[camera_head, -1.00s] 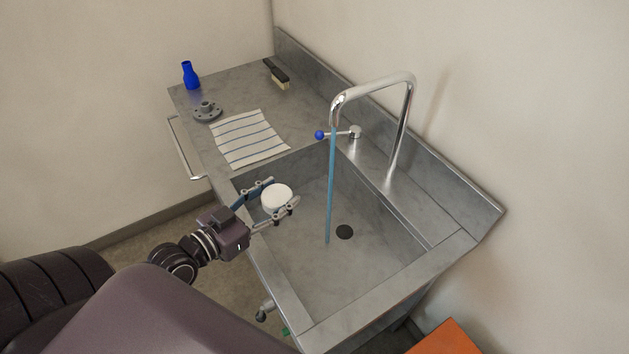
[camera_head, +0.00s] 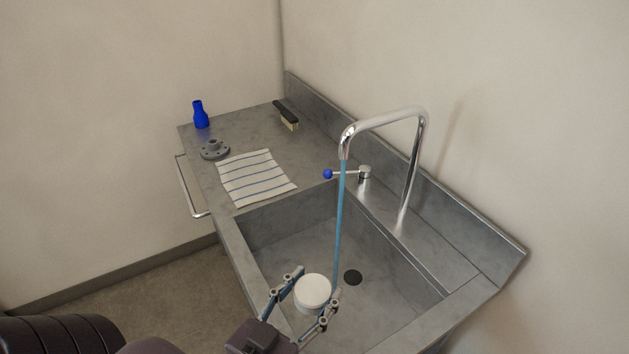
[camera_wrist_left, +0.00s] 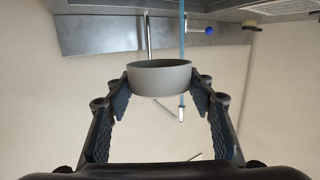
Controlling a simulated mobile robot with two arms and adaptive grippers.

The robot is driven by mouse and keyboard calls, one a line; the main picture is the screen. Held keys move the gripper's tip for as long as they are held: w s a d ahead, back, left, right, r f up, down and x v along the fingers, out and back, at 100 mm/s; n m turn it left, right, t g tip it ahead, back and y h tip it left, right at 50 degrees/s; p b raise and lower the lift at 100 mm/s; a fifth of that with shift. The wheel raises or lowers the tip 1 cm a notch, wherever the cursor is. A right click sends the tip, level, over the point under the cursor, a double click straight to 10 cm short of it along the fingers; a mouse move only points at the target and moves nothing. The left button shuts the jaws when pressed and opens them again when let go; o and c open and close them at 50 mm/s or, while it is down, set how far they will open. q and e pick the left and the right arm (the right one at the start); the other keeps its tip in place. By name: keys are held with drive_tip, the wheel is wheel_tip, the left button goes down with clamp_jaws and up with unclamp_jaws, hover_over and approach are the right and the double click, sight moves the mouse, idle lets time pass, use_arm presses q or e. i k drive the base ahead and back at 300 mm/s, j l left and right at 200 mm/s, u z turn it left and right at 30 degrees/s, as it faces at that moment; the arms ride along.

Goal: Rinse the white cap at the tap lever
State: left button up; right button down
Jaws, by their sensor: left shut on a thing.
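The white cap (camera_head: 312,290) is held between the fingers of my left gripper (camera_head: 313,294), over the sink basin. In the left wrist view the cap (camera_wrist_left: 160,78) sits between the two fingertips of the gripper (camera_wrist_left: 160,84). A blue stream of water (camera_head: 339,225) runs from the tap spout (camera_head: 345,146) into the basin. The cap is close to the stream's left side in the head view; I cannot tell whether they touch. The tap lever (camera_head: 345,173) with its blue knob stands beside the faucet base. My right gripper is out of view.
The sink basin (camera_head: 290,225) has a dark drain (camera_head: 353,277). On the counter lie a striped cloth (camera_head: 255,178), a grey flange (camera_head: 214,150), a blue bottle (camera_head: 200,114) and a brush (camera_head: 286,116). A rail (camera_head: 188,188) runs along the left edge.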

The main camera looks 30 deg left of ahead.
sight(347, 172)
drive_tip(key=k+j, duration=0.1)
drive_tip(key=j, duration=0.4)
drive_tip(key=k+j, duration=0.15)
drive_tip(key=j, duration=0.4)
drive_tip(key=k+j, duration=0.1)
drive_tip(key=j, duration=0.4)
drive_tip(key=k+j, duration=0.1)
drive_tip(key=j, duration=0.4)
drive_tip(key=k+j+u, duration=0.1)
drive_tip(key=j, duration=0.4)
drive_tip(key=k+j, duration=0.1)
drive_tip(key=j, duration=0.45)
